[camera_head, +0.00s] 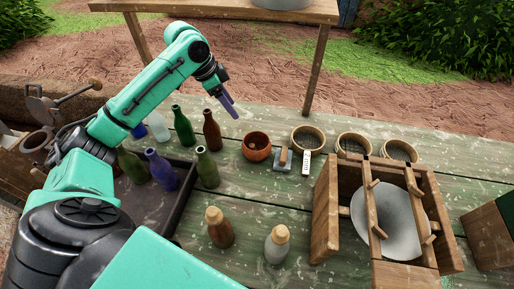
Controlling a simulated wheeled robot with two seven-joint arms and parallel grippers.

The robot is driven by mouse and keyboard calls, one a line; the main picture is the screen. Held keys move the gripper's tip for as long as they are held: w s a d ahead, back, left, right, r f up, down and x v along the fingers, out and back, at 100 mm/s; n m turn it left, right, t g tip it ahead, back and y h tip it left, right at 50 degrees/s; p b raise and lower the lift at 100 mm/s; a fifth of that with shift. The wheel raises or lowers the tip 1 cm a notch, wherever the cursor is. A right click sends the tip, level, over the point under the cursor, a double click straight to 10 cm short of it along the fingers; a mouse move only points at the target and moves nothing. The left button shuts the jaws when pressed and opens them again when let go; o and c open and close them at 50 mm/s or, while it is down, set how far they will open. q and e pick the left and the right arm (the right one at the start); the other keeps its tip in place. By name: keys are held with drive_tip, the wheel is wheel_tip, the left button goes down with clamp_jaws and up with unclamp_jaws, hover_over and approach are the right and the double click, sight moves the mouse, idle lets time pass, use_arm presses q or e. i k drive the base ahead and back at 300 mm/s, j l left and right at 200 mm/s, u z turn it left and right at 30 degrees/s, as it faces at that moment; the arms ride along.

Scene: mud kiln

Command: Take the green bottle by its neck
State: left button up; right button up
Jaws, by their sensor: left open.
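A dark green bottle (183,128) stands upright on the green plank table, between a clear bottle (158,128) and a brown bottle (211,132). Two olive-green bottles also stand at the dark tray, one at its right side (207,170) and one at its left (132,166), partly behind my arm. My left gripper (231,106) is open and empty. It appears in the picture above and to the right of the dark green bottle, apart from it, with its fingers pointing down and right. My right gripper is not in view.
A blue bottle (161,170) stands between the olive ones at the dark tray (172,215). Two corked bottles, brown (220,230) and grey (277,246), stand in front. An orange-brown bowl (256,147), several round sieves (307,138) and a wooden rack (327,215) are to the right.

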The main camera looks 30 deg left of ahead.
sight(207, 169)
drive_tip(key=k, duration=2)
